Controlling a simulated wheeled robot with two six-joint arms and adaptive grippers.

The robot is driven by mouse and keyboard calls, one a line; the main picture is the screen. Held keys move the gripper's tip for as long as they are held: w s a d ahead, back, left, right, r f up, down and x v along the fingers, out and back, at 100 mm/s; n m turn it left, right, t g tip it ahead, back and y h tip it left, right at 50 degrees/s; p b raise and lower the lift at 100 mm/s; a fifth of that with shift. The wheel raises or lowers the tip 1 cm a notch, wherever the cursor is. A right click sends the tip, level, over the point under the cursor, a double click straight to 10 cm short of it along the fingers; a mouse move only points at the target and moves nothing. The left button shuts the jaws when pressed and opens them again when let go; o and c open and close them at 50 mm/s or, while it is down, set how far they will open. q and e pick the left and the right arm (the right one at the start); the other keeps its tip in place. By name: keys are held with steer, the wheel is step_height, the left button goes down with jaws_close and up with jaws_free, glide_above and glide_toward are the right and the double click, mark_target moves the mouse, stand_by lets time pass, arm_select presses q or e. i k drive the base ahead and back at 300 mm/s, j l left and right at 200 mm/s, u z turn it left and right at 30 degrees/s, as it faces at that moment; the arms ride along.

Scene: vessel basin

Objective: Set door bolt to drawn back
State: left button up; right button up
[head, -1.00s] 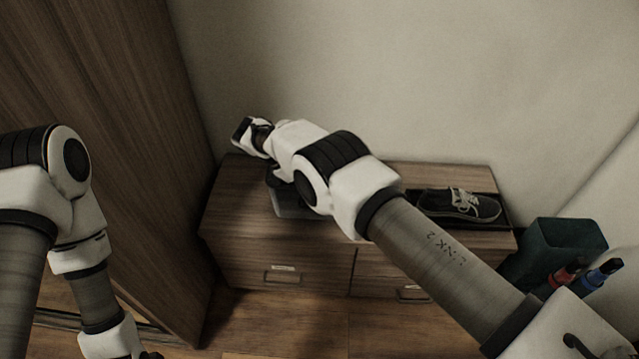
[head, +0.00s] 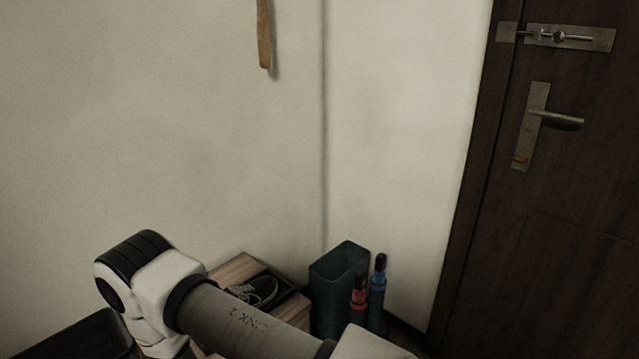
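The door bolt (head: 578,38) is a metal slide bolt on a light plate, high on the dark wooden door (head: 570,200) at the right of the head view. Its rod lies level, with a small round knob near the middle. A separate metal keeper (head: 507,31) is on the door frame just left of it. The picture is too small to tell whether the rod's end is inside the keeper. My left gripper is out of view.
A door handle (head: 556,118) on a long plate sits below the bolt. A dark green bin (head: 338,285), with red and blue umbrella-like items beside it, stands in the corner. The wall left of the door is mostly bare.

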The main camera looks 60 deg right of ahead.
mark_target(558, 36)
steer(key=i+z, duration=0.15)
steer(key=z, duration=0.25)
steer(key=i+z, duration=0.15)
steer(key=z, duration=0.2)
steer(key=i+j+z, duration=0.15)
steer(key=z, duration=0.25)
